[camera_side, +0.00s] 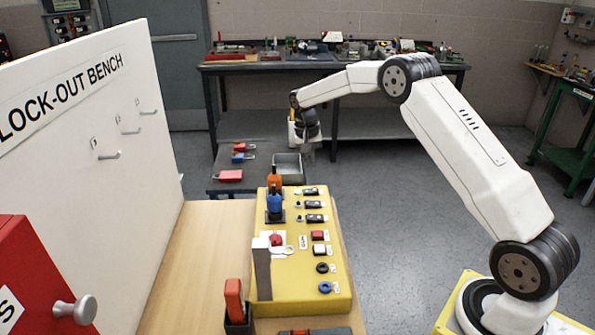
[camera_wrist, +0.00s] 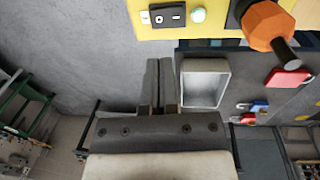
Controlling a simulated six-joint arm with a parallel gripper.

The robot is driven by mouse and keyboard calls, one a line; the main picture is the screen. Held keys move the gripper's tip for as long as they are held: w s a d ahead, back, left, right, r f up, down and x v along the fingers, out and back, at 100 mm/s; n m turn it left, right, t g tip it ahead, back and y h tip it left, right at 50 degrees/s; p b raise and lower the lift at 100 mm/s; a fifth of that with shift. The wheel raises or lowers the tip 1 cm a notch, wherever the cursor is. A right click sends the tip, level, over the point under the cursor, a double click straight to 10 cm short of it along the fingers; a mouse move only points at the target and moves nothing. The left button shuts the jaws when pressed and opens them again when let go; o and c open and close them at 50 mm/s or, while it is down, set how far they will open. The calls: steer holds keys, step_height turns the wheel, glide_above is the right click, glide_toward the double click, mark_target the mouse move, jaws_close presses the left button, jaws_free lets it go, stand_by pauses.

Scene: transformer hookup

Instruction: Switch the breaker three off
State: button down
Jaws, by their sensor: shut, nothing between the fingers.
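A yellow control panel (camera_side: 290,258) lies on the wooden bench in the side view.
Orange (camera_side: 274,180) and blue (camera_side: 274,202) handles stand up from the panel's far left. A grey metal tray (camera_side: 288,168) and red and blue padlocks (camera_side: 238,157) lie beyond it. The white lock-out board (camera_side: 90,150) rises at left. Floor right of the panel is clear.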

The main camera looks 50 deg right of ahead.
mark_target(314, 189)
steer(key=shift+s+d+f, duration=0.1)
steer(key=shift+f, duration=1.2)
steer(key=shift+s+d+f, duration=0.15)
steer(key=shift+f, duration=1.1)
steer(key=shift+s+d+f, duration=0.1)
steer(key=shift+f, duration=1.2)
steer(key=shift+f, duration=0.1)
steer(key=shift+s+d+f, duration=0.1)
steer(key=shift+s+f, duration=0.05)
steer(key=shift+f, duration=0.2)
